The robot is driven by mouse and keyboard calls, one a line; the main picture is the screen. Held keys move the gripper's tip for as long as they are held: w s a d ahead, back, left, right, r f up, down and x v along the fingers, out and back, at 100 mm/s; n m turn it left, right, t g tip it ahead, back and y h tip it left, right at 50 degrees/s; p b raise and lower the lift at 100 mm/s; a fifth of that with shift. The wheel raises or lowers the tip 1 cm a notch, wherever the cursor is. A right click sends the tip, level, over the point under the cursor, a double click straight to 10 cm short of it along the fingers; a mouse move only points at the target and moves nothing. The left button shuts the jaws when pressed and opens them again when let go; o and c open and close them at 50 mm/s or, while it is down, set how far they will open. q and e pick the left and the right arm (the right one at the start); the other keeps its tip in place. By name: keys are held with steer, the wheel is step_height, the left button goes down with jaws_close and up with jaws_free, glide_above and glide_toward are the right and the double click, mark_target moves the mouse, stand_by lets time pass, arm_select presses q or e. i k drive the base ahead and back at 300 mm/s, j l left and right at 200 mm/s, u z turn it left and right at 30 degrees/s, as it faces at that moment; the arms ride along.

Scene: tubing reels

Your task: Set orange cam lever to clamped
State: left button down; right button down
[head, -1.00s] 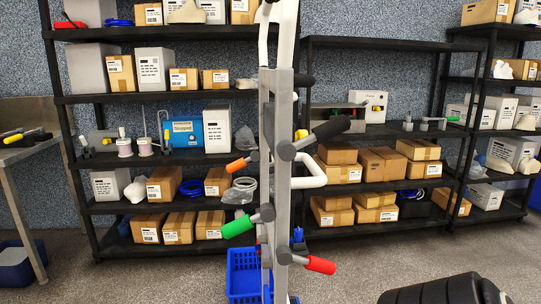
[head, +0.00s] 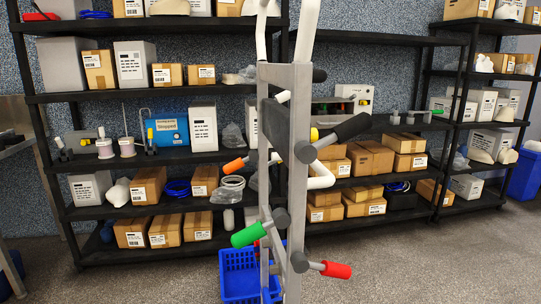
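The orange cam lever (head: 235,165) is on the grey metal stand (head: 297,200) in the middle of the head view. Its orange grip points left and slightly down, and its inner end runs behind the stand's post. Its pivot is hidden, so I cannot tell its clamp state. A green-gripped lever (head: 246,235) points left and down lower on the stand. A red-gripped lever (head: 336,270) points right near the bottom, and a black-gripped lever (head: 346,129) points up and right. Neither of my grippers is in view.
Black shelving (head: 380,195) with boxes and devices stands behind the stand along the wall. A blue crate (head: 238,275) sits on the floor at the stand's foot. A blue bin (head: 525,175) is at the far right. The grey floor (head: 430,265) at right front is clear.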

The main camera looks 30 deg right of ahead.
mark_target(252, 156)
steer(key=i+j+z, duration=0.1)
steer(key=z, duration=0.25)
steer(key=j+z, duration=0.15)
steer(key=z, duration=0.2)
steer(key=i+j+z, duration=0.1)
steer(key=z, duration=0.25)
steer(key=i+j+z, duration=0.1)
steer(key=j+z, duration=0.6)
steer(key=z, duration=0.15)
steer(key=j+z, duration=0.45)
steer(key=i+l, duration=0.05)
steer(key=l, duration=0.05)
